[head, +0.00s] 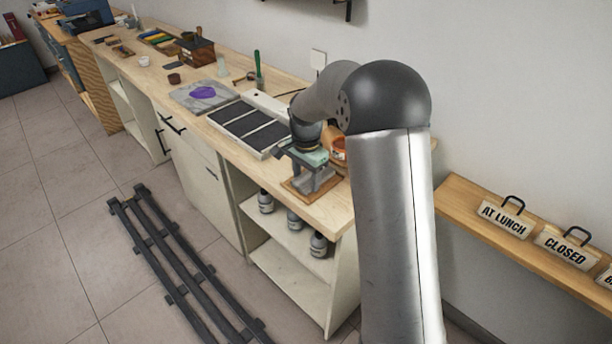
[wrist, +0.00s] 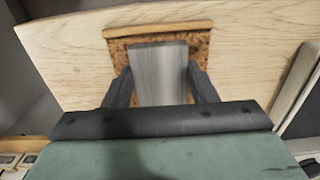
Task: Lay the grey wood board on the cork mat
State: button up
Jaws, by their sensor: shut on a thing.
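The grey wood board (wrist: 160,72) is between the two dark fingers of my gripper (wrist: 161,88) in the wrist view. My gripper is shut on it. The cork mat (wrist: 119,52), brown and speckled with a wooden edge, shows behind and around the board. In the head view my gripper (head: 313,172) is low over the near end of the workbench, and the cork mat (head: 291,188) shows partly beneath it. The board lines up over the mat; whether it touches the mat I cannot tell.
A tray with dark panels (head: 250,124) lies just left of my gripper. An orange-brown pot (head: 338,148) stands close behind it. A grey slab with a purple patch (head: 203,94) is farther along the bench. The bench's front edge is near the mat.

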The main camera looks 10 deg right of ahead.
aim_at(306, 180)
jog(key=shift+f, duration=0.15)
jog(key=shift+f, duration=0.15)
jog(key=o, duration=1)
notch_tip(306, 180, up, 12)
jog(key=s+f+n, duration=0.1)
jog(key=s+n, duration=0.3)
jog(key=s, duration=0.7)
jog(key=s+f+n, duration=0.2)
jog(key=s+n, duration=0.2)
jog(key=s, duration=0.7)
jog(key=s+f+n, duration=0.2)
jog(key=s+n, duration=0.1)
jog(key=s, duration=0.7)
jog(key=shift+s+a+f+n+b, duration=0.2)
jog(key=shift+s+a+n+b, duration=0.15)
jog(key=shift+s+n+b, duration=0.05)
